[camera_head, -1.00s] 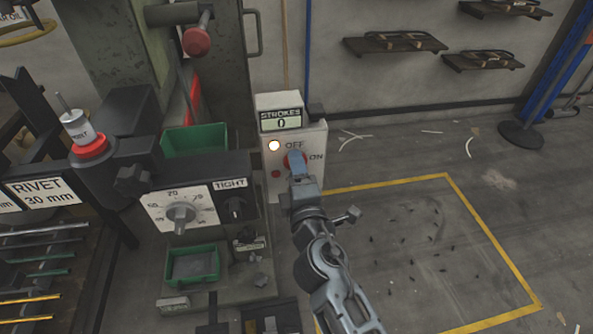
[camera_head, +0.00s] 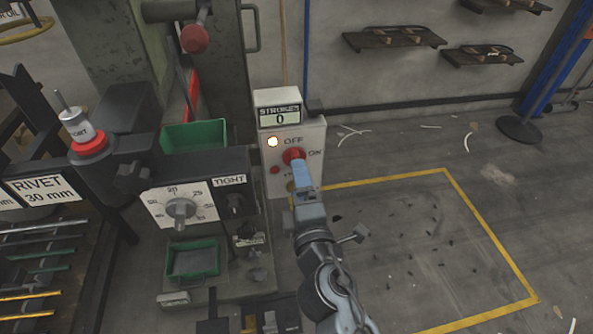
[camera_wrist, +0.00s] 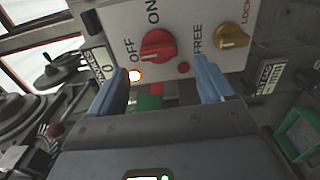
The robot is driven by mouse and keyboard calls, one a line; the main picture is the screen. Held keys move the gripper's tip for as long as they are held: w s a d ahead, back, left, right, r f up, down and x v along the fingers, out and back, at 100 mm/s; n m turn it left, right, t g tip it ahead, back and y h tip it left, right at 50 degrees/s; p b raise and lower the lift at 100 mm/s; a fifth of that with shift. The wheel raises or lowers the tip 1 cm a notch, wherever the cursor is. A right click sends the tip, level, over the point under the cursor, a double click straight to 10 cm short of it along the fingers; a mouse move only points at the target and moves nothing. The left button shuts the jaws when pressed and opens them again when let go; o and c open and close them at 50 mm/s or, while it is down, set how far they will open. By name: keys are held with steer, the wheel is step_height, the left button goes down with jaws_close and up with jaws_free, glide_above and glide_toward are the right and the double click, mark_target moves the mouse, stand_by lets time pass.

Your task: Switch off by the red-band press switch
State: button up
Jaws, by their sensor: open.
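The switch is a red rotary knob (camera_head: 293,156) on a white control box (camera_head: 312,135) marked OFF and ON. In the wrist view the red knob (camera_wrist: 157,46) is uncovered, between the OFF and ON labels; which label it points at is hard to tell. A lamp (camera_head: 272,142) beside OFF is lit. My gripper (camera_head: 300,170) is just in front of the knob, apart from it. In the wrist view my gripper's (camera_wrist: 160,82) blue fingers are spread wide and empty, with the knob beyond the gap between them.
A yellow FREE/LOCK knob (camera_wrist: 233,36) sits beside the red one. The strokes counter (camera_head: 280,116) on top reads 0. A dial panel (camera_head: 180,208) and green bins (camera_head: 194,260) stand at left. The floor inside the yellow line (camera_head: 470,205) is mostly clear.

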steer(key=shift+v, duration=1.4)
steer(key=s+d+m+g+h+p, duration=0.1)
steer(key=s+d+m+p, duration=0.2)
steer(key=s+d+m, duration=0.55)
steer(key=s+d+m+g+h+p, duration=0.1)
steer(key=s+d+m+p, duration=0.3)
steer(key=s, duration=0.9)
steer(key=s+d+r+m+h+p, duration=0.1)
steer(key=s+d+r+m, duration=0.3)
steer(key=s+r, duration=0.4)
steer(key=s+d+r+m+h+p, duration=0.2)
steer(key=s+d+r+m+p, duration=0.1)
steer(key=s+d+r+m, duration=0.2)
steer(key=s+d+r, duration=0.2)
steer(key=s+r, duration=0.2)
steer(key=shift+s+d+r+g, duration=0.15)
steer(key=shift+s+d+g, duration=0.05)
steer(key=shift+g, duration=0.1)
